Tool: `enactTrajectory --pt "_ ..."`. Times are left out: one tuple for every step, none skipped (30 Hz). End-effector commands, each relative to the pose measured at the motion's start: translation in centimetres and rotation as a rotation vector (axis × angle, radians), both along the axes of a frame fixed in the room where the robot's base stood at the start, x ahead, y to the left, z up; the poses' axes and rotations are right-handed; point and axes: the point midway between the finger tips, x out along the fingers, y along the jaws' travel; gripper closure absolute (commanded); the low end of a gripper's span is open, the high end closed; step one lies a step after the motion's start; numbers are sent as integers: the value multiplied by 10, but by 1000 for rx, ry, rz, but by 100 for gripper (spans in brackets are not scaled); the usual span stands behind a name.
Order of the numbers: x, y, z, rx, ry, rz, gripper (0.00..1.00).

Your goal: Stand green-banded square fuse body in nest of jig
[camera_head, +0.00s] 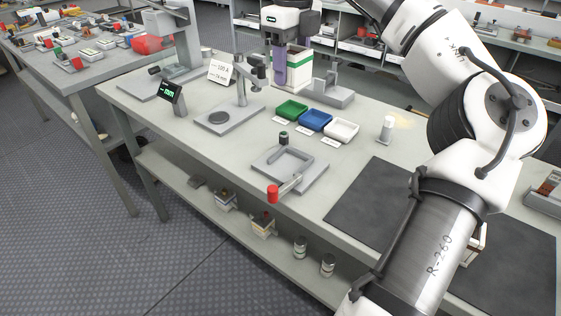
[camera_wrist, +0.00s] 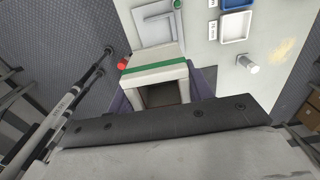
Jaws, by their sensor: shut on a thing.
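The square fuse body (camera_wrist: 155,73) is pale with a green band across it. It fills the middle of the wrist view, between the fingers of my gripper (camera_wrist: 164,92), which is shut on it. The jig (camera_head: 263,168) is a grey plate with a raised square frame, a dark-topped post and a red handle (camera_head: 273,194). Its nest (camera_head: 291,161) looks empty. The jig also shows beyond the fuse body in the wrist view (camera_wrist: 141,12), partly cut off.
Green (camera_head: 291,110), blue (camera_head: 316,120) and white (camera_head: 341,131) trays stand behind the jig. A white cylinder (camera_head: 387,129) stands to their right. A dark mat (camera_head: 365,205) covers the bench right of the jig.

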Motion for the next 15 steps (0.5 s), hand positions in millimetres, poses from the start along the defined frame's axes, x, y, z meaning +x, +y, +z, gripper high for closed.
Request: enactTrajectory --pt "0 -1 -6 0 1 0 81" --pt "0 -1 -10 0 1 0 81" --pt "0 -1 -18 0 2 1 81" --pt "0 -1 -25 1 3 2 81" --pt "-1 -1 -33 1 4 2 81" --pt "0 -1 -44 1 4 1 81" --pt "0 -1 -52 1 4 2 81" --pt "-1 -1 -60 1 4 3 81" --pt "0 -1 -71 2 5 2 81" --pt "-1 -1 -79 1 4 2 81" --pt "-1 -1 -87 2 4 2 81" --pt "-1 -1 -97 2 4 3 81" --pt "-1 -1 -105 2 4 3 81" --pt "-1 -1 -113 2 3 3 81" --pt "-1 -1 -122 2 4 2 81"
